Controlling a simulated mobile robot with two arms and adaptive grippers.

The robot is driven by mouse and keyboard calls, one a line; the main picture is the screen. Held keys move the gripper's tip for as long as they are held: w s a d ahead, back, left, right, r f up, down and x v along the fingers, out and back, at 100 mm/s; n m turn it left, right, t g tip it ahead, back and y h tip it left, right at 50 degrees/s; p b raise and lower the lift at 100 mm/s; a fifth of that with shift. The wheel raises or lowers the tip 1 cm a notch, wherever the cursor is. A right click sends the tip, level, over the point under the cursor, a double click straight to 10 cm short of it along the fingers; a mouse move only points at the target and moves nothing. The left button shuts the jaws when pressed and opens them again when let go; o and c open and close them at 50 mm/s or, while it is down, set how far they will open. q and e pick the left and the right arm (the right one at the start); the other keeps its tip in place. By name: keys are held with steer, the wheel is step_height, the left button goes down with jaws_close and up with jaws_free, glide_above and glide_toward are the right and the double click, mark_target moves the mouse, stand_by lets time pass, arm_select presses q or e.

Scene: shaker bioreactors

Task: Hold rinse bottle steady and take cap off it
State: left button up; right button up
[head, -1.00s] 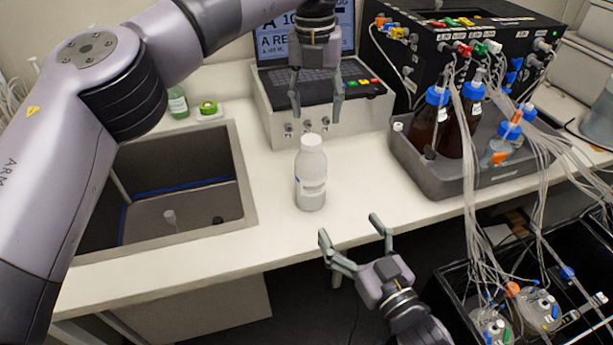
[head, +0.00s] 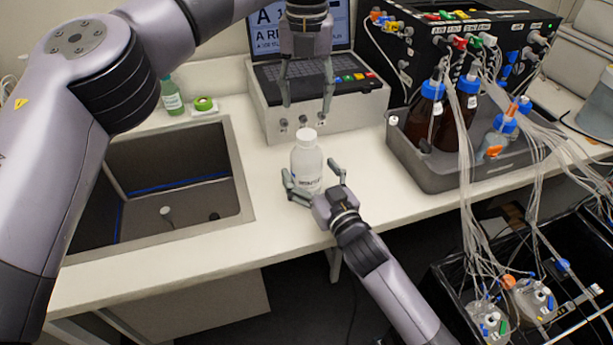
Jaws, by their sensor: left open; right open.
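The rinse bottle (head: 307,164) is white and stands upright on the white bench, right of the sink. Its white cap (head: 306,135) is on its top. My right gripper (head: 311,174) is open, with its fingers on either side of the bottle's lower body. I cannot tell whether the fingers touch it. My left gripper (head: 306,104) is open and empty, pointing down above and a little behind the cap, in front of the laptop.
A sink (head: 235,160) is at the left. A laptop (head: 300,75) sits on a pale control box (head: 355,112) behind the bottle. A grey tray (head: 440,170) with bottles and tubing stands at the right. A green bottle (head: 171,97) is behind the sink.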

steer(key=shift+x, duration=0.9)
